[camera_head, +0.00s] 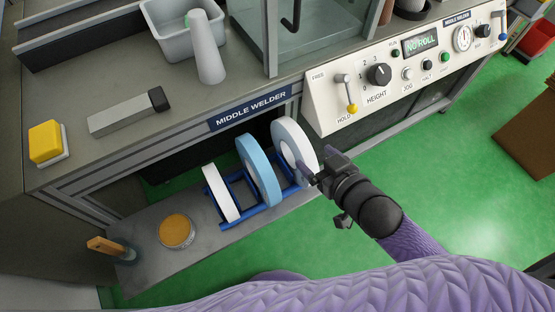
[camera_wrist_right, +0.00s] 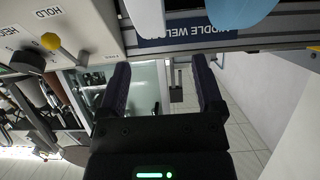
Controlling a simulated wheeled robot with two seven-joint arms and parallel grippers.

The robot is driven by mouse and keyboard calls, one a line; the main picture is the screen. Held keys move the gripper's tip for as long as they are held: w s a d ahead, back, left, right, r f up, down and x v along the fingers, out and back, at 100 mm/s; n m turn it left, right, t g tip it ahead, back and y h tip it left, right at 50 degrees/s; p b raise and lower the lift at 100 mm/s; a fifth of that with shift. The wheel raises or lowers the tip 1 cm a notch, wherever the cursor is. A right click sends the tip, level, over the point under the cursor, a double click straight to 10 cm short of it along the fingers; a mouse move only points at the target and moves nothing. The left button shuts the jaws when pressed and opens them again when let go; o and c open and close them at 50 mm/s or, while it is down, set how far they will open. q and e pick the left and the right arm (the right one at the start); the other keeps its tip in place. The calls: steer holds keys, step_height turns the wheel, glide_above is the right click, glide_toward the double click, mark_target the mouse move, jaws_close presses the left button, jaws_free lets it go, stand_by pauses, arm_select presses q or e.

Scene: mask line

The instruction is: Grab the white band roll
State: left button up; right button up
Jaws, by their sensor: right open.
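A blue rack (camera_head: 250,212) on the low shelf holds three upright rolls. A narrow white roll (camera_head: 219,193) is at its left, a light-blue roll (camera_head: 258,170) in the middle and a wider white roll (camera_head: 288,143) at the right. My right gripper (camera_head: 314,177) is at the right-hand white roll, with a finger overlapping its lower right edge in the head view; whether it touches cannot be told. In the right wrist view the gripper (camera_wrist_right: 162,88) is open with nothing between its fingers. A white roll (camera_wrist_right: 148,15) and the blue roll (camera_wrist_right: 238,9) show at the top. My left gripper is out of view.
The welder bench edge (camera_head: 250,110) overhangs behind the rolls, and a control panel (camera_head: 410,65) with knobs stands above right. On the shelf are a round tan-topped item (camera_head: 176,230) and a wooden-handled tool (camera_head: 106,246).

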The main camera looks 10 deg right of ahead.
mark_target(303, 143)
steer(key=b+x, duration=0.1)
steer(key=x, duration=0.2)
steer(key=b+x, duration=0.2)
steer(key=x, duration=0.1)
steer(key=d+b+x, duration=0.1)
steer(key=x, duration=0.2)
steer(key=shift+w+a+f, duration=0.1)
steer(key=shift+w+f, duration=0.05)
steer(key=shift+f, duration=0.2)
steer(key=shift+w+a, duration=0.1)
steer(key=shift+w, duration=0.05)
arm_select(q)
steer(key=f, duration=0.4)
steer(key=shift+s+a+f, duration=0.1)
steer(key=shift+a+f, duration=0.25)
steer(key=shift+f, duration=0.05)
arm_select(e)
steer(key=shift+r, duration=0.15)
steer(key=shift+c, duration=0.2)
steer(key=c, duration=0.9)
jaws_close()
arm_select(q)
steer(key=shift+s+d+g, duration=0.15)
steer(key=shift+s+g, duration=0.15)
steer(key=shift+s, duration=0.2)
